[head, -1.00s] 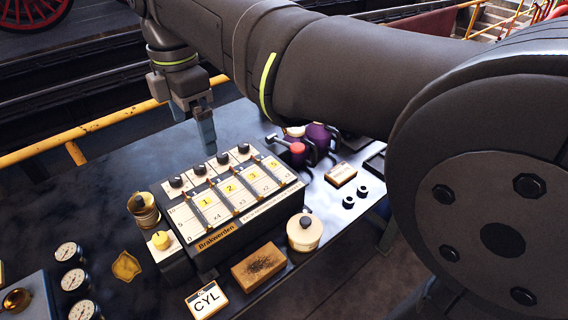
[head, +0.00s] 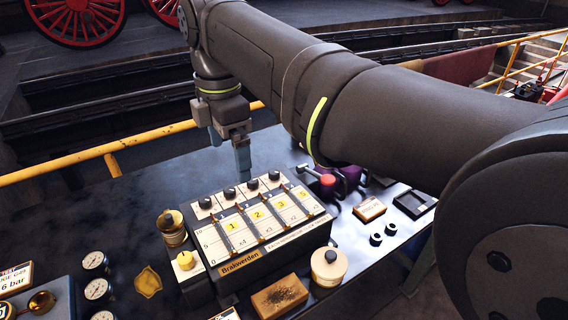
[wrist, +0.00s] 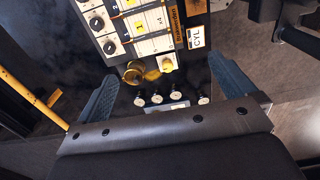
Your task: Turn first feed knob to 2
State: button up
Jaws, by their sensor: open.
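The Brakwerden box (head: 262,249) stands on the dark table in the head view. It has a row of black knobs along its back edge and sloping scale columns with yellow number tags. The leftmost black knob (head: 205,203) heads the column tagged 1; I cannot read its setting. The box also shows at the top of the wrist view (wrist: 153,46), with some black knobs (wrist: 97,24). My gripper (head: 230,150) hangs just behind the row of knobs, fingers down and apart from them. In the wrist view my gripper (wrist: 165,90) has its fingers wide apart with nothing between them.
A yellow knob (head: 185,260) and a brass pot (head: 172,228) stand left of the box. A round cream pot (head: 329,268) and a brown block (head: 280,296) are in front. A red-topped lever (head: 327,181) stands to the right. The table's back left is clear.

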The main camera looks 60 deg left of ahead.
jog(key=shift+a+f+m, duration=0.1)
jog(key=shift+a+m, duration=0.05)
jog(key=shift+m, duration=0.25)
jog(key=c, duration=0.7)
jog(key=shift+a+f+m, duration=0.15)
jog(key=shift+a+m, duration=0.15)
jog(key=shift+m, duration=0.3)
jog(key=shift+c, duration=1.4)
jog(key=n+g+y, duration=0.1)
jog(key=n+g, duration=0.3)
jog(key=n, duration=3.1)
send_over(206, 199)
jog(key=w+d, duration=0.2)
jog(key=w, duration=0.5)
notch_tip(206, 199, down, 7)
jog(key=x, duration=1.7)
jog(key=shift+s+a, duration=0.3)
jog(key=shift+s, duration=0.05)
